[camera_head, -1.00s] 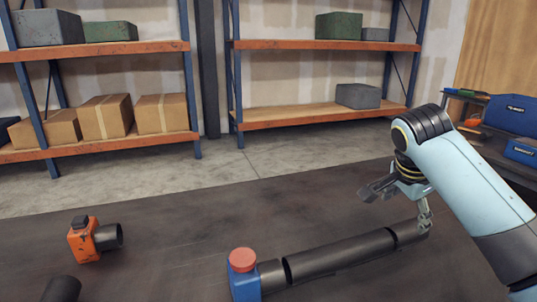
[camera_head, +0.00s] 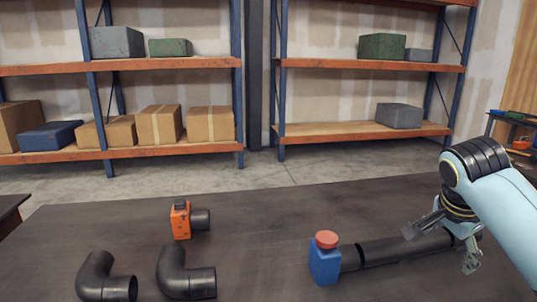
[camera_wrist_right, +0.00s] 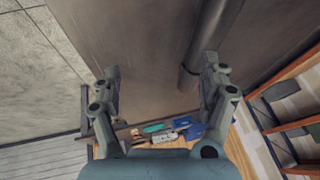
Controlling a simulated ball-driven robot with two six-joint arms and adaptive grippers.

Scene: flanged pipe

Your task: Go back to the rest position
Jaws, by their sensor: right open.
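The dark pipe (camera_head: 400,248) lies on the dark table (camera_head: 265,235), its left end at a blue block (camera_head: 324,264) with a red cap (camera_head: 326,239). My right gripper (camera_head: 440,246) is at the right end of the pipe, fingers spread apart and empty. In the right wrist view the open gripper (camera_wrist_right: 161,68) has the pipe (camera_wrist_right: 205,45) beside and beyond its right finger. I cannot tell whether that finger touches the pipe. The pipe's far right end is partly hidden by the gripper. My left gripper is not in view.
An orange valve-like part (camera_head: 181,221) with a dark stub stands on the table to the left. Two dark pipe elbows (camera_head: 98,278) (camera_head: 184,274) lie at the front left. Shelves (camera_head: 370,129) with boxes stand behind. The middle of the table is clear.

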